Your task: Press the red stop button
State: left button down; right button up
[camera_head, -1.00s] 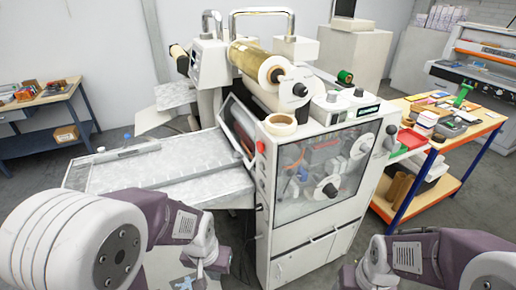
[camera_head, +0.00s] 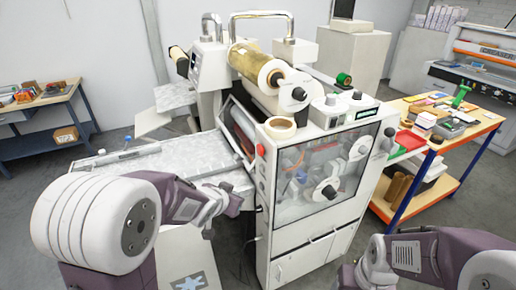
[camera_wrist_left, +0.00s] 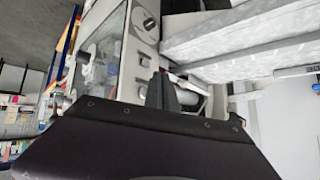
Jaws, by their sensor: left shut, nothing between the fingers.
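The red stop button (camera_head: 260,149) is a small round red knob on the front left edge of the white laminating machine (camera_head: 290,240), below the tape roll. A smaller red-orange control sits lower on the same edge. My left arm reaches in from the left, its wrist end in front of the machine's feed table, left of and below the button. In the left wrist view my left gripper (camera_wrist_left: 163,88) is shut and empty, pointing toward the machine. I cannot pick out the button there. My right gripper is out of view.
The machine's grey feed table (camera_head: 150,165) extends left beside my left arm. An orange-edged bench (camera_head: 460,140) with several items stands right of the machine. A blue workbench (camera_head: 50,145) is at the far left. Open floor lies between.

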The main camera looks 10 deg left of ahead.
aim_at(261, 150)
pick_arm(q)
jog(key=w+r+m+t+h+p, duration=0.35)
jog(key=w+r+p, duration=0.4)
jog(key=r, duration=0.25)
jog(key=a+f+g+p, duration=0.2)
jog(key=a+f+p, duration=0.1)
jog(key=a, duration=0.3)
jog(key=w+d+b, duration=0.2)
jog(key=w+d, duration=0.3)
jog(key=d, duration=0.3)
jog(key=shift+w+n+y, duration=0.3)
jog(key=shift+n+y, duration=0.05)
jog(key=shift+f+t, duration=0.1)
jog(key=shift+t, duration=0.15)
dwell(0.8)
jog(key=shift+w+d, duration=0.25)
jog(key=shift+d, duration=0.1)
